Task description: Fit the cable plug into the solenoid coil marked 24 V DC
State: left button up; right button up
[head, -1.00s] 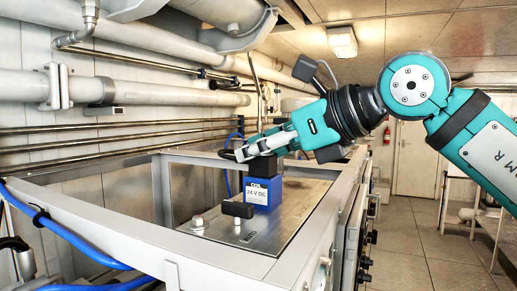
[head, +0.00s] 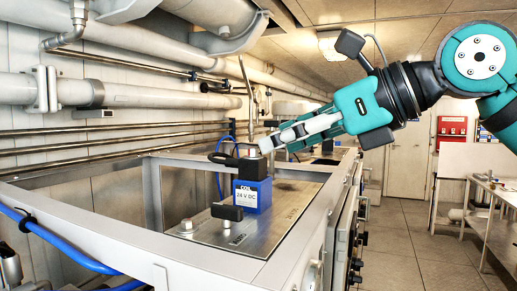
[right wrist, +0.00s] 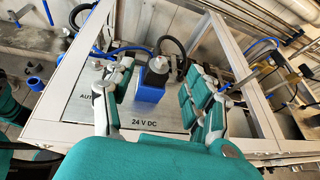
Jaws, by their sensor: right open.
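The blue solenoid coil (head: 250,196), labelled 24 V DC, stands upright on a metal plate. The black cable plug (head: 252,168) sits on top of the coil, its black cable looping off to the left. How deep it is seated cannot be told. My right gripper (head: 268,145) is open, just above and right of the plug, apart from it. In the right wrist view its fingers (right wrist: 160,70) lie spread on either side of the plug (right wrist: 157,74) and the coil (right wrist: 149,92), holding nothing. My left gripper is not in view.
The plate (head: 285,205) lies inside a grey frame (head: 220,260) whose raised rails surround it. A black knob-like part (head: 227,212) stands in front of the coil. A blue hose (head: 65,247) runs along the left. Pipes line the wall. The aisle at right is clear.

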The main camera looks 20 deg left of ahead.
jog(key=v, duration=0.5)
jog(key=shift+a+f, duration=0.1)
